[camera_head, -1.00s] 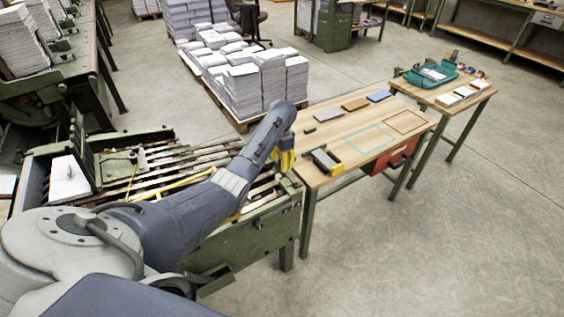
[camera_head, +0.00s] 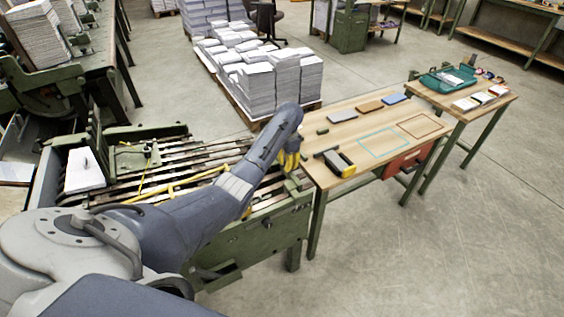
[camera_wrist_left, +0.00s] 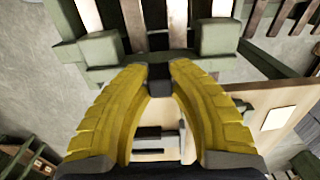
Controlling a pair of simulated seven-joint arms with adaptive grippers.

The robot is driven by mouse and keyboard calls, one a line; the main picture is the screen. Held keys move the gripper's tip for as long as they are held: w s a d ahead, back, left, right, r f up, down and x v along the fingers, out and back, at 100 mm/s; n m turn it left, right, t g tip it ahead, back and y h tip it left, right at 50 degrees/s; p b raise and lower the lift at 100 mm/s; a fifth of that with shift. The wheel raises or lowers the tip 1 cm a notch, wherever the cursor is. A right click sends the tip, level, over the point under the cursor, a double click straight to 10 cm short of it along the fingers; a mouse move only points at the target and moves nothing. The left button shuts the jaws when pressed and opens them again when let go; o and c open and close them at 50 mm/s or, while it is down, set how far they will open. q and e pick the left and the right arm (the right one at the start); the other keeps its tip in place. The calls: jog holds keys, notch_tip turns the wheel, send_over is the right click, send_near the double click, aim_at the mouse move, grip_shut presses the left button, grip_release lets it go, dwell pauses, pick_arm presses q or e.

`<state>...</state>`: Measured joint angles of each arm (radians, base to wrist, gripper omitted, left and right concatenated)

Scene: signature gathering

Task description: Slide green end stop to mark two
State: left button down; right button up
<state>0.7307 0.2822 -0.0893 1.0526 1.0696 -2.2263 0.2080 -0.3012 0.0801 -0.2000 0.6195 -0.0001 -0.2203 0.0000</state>
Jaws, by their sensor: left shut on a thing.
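My left gripper (camera_head: 292,158) has yellow fingers and is over the right end of the green slatted machine. It also shows in the left wrist view (camera_wrist_left: 158,78), its fingertips closed on a small dark piece (camera_wrist_left: 158,72) at a green crosspiece (camera_wrist_left: 150,58), which seems to be the green end stop. The fingers and the arm hide most of the end stop in the head view. I cannot make out mark two. My right gripper is out of view.
The slatted green machine bed (camera_head: 262,234) adjoins a wooden table (camera_head: 345,134) on its right. Paper stacks (camera_head: 270,82) stand behind. Grey floor is open at the front right.

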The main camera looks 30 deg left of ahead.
pick_arm(q)
jog(key=shift+s+a+f, duration=0.1)
jog(key=shift+s+a, duration=0.1)
jog(key=shift+s, duration=0.05)
jog(key=c, duration=1.2)
grip_release()
jog(key=shift+d+r, duration=0.1)
jog(key=shift+r, duration=0.3)
notch_tip(320, 180, up, 10)
jog(key=shift+r, duration=0.7)
